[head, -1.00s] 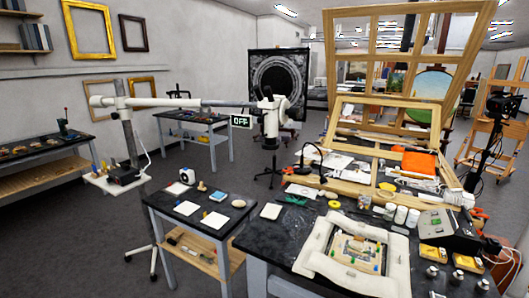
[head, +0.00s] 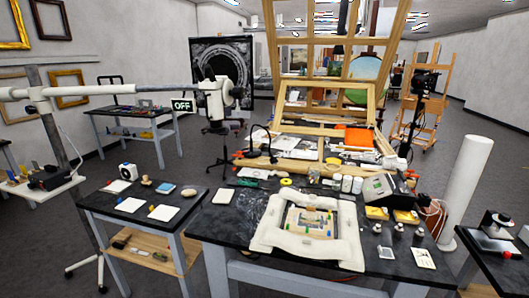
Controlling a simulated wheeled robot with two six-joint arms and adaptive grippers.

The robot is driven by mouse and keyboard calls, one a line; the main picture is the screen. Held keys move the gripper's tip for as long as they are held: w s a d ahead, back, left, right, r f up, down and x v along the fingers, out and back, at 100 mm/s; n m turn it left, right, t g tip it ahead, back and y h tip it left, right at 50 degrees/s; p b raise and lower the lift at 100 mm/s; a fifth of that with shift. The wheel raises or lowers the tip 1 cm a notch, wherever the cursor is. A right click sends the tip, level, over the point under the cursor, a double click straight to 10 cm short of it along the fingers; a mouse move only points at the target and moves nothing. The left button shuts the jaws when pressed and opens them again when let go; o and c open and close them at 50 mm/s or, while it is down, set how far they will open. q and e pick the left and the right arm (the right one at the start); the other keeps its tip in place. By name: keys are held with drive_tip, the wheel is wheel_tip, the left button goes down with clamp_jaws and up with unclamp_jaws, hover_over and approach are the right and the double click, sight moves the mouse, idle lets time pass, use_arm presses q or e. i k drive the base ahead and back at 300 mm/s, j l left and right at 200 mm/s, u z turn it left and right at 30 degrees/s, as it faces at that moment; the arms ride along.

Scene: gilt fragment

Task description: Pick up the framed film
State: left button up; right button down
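I cannot tell for sure which thing is the framed film. A small white-bordered card with a dark mark (head: 422,258) lies flat at the front right of the black-topped table (head: 215,232), and a smaller pale card (head: 386,253) lies beside it. A pale square sheet or pad (head: 223,196) lies at that table's left end. A padded white frame (head: 268,233) around a gilt fragment with coloured bits (head: 312,222) takes up the middle. Neither of my grippers is in view.
A boom stand with a white instrument head (head: 214,98) reaches over from the left. A lower side table (head: 95,207) holds white pads and small items. A white cylinder (head: 467,190) stands right of the main table, near another dark table (head: 495,262).

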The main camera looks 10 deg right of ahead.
sight(385, 252)
drive_tip(key=i+l+z, duration=0.3)
drive_tip(key=z, duration=0.2)
drive_tip(key=i+l+z, duration=0.15)
drive_tip(key=i+z, duration=0.6)
drive_tip(key=z, duration=0.2)
